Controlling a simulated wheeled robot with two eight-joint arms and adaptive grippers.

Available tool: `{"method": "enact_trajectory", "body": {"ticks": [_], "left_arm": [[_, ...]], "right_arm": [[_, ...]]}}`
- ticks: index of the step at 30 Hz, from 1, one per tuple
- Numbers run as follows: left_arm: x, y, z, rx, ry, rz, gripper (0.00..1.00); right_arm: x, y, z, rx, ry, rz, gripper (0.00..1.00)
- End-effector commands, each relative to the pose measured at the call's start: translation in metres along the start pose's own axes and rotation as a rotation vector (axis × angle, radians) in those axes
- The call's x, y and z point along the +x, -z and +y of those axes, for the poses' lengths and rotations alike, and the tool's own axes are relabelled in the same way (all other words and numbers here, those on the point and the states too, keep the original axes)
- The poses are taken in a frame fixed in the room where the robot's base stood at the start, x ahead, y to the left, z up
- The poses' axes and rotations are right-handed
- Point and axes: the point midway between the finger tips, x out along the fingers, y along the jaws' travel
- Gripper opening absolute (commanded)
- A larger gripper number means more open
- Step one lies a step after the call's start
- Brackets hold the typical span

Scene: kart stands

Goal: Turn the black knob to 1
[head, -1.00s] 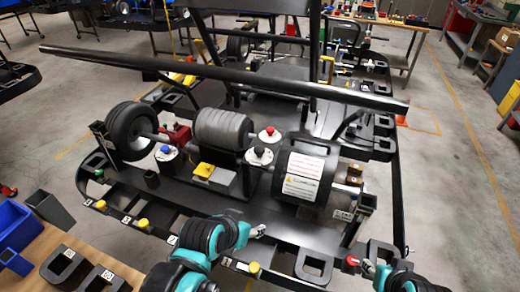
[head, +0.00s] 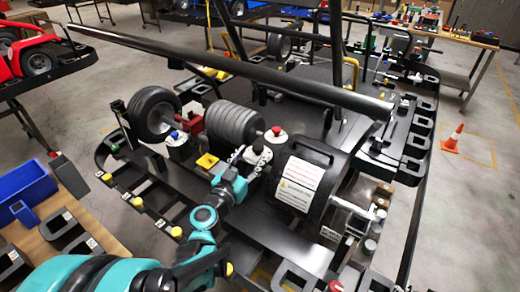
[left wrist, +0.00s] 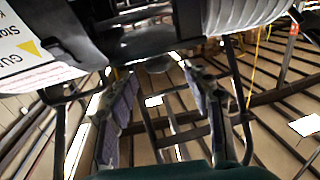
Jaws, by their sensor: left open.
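The black knob (head: 258,142) stands on a round pale dial base on the kart stand, between the grey ribbed roller and the large black drum. The dial's numbers are too small to read. My left gripper (head: 248,158) is at this dial, its fingers spread around the near side of the base. In the left wrist view the gripper (left wrist: 160,92) is open, with a clear gap between the two fingers. A dark round part (left wrist: 157,64) shows just beyond the gap, probably the knob; contact cannot be told. My right gripper is not in view.
A red knob (head: 276,131) and a blue knob (head: 175,136) stand on similar bases nearby. The black drum (head: 305,180) is close on the right, the ribbed roller (head: 234,124) behind left. A long dark bar (head: 230,68) crosses above the stand.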

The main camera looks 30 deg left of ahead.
Motion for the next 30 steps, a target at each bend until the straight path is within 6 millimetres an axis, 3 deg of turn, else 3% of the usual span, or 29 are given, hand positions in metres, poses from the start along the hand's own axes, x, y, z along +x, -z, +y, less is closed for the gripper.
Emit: {"method": "enact_trajectory", "body": {"ticks": [3, 9, 19, 24, 25, 30], "left_arm": [[0.022, -0.002, 0.001, 0.0, -0.003, 0.0, 0.51], [0.043, -0.001, 0.001, -0.001, -0.002, -0.001, 0.51], [0.048, 0.0, 0.001, -0.001, -0.001, -0.001, 0.51], [0.048, 0.0, 0.001, -0.001, -0.002, -0.001, 0.06], [0.048, 0.0, 0.001, -0.001, -0.002, -0.001, 0.02], [0.048, 0.0, 0.001, -0.001, 0.001, -0.001, 0.01]], "right_arm": [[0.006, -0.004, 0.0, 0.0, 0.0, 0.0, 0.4], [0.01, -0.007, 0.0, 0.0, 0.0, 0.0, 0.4], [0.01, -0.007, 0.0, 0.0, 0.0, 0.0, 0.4], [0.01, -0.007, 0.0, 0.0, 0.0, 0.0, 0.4], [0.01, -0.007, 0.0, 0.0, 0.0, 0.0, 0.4], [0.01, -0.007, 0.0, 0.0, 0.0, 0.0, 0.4]]}}
